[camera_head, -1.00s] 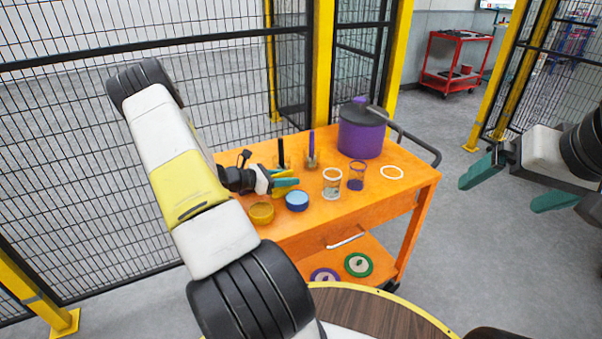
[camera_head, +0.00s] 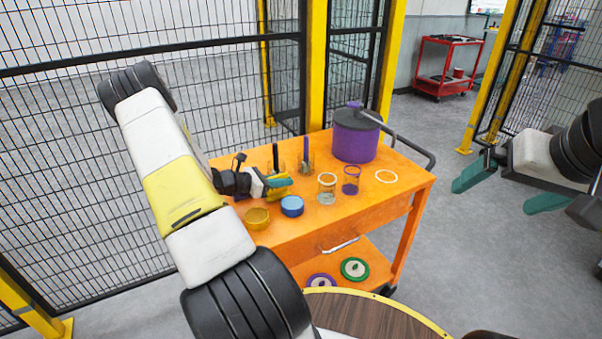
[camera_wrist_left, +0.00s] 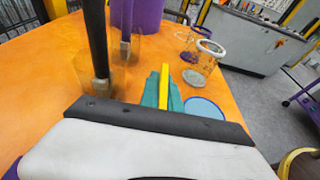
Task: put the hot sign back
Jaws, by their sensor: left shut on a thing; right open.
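My left gripper (camera_head: 280,184) is shut on a thin yellow piece, which I take to be the hot sign (camera_head: 277,197). It is over the orange cart top, behind the blue-topped dish (camera_head: 292,206). In the left wrist view the yellow sign (camera_wrist_left: 164,84) stands on edge between the teal fingers (camera_wrist_left: 161,92); its face and any lettering cannot be seen. I cannot tell whether it touches the cart. My right gripper (camera_head: 490,197) is open and empty, right of the cart.
The orange cart (camera_head: 275,240) carries a purple pot (camera_head: 354,142), black (camera_head: 276,155) and purple sticks (camera_head: 306,149) in clear cups, white-rimmed (camera_head: 327,189) and purple-rimmed glasses (camera_head: 351,181), a white ring (camera_head: 385,176) and a yellow dish (camera_head: 256,217). Mesh fencing (camera_head: 60,140) stands behind.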

